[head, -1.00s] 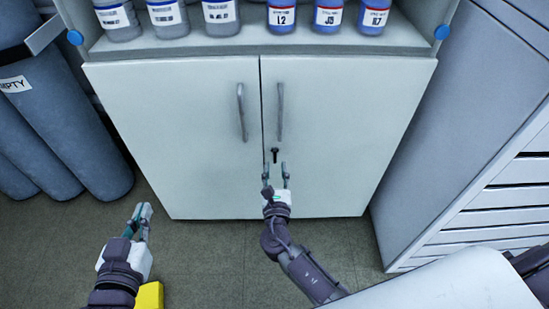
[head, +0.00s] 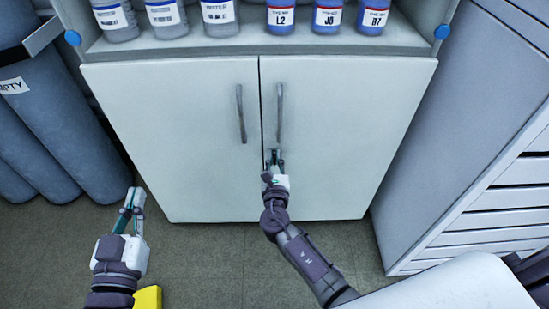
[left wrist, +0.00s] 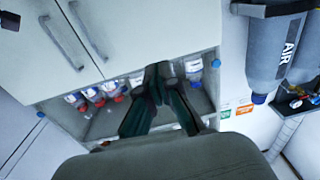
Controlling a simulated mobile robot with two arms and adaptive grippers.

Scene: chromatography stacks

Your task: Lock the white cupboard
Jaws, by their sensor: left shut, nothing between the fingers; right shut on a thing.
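The white cupboard (head: 185,130) stands ahead with both of its doors closed, each with a grey bar handle near the middle seam. My right gripper (head: 273,160) is at the right door just below its handle, shut on the dark key at the lock; the key is mostly hidden by the fingers. My left gripper (head: 134,192) is shut and empty, low in front of the cupboard's left side and apart from it. Its fingers also show in the left wrist view (left wrist: 158,72).
Several labelled bottles (head: 280,17) stand on the shelf above the doors. Blue-grey cylinders (head: 70,130) stand at the left, close to my left gripper. A grey cabinet with slatted panels (head: 450,120) is at the right. Open floor (head: 205,260) lies in front.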

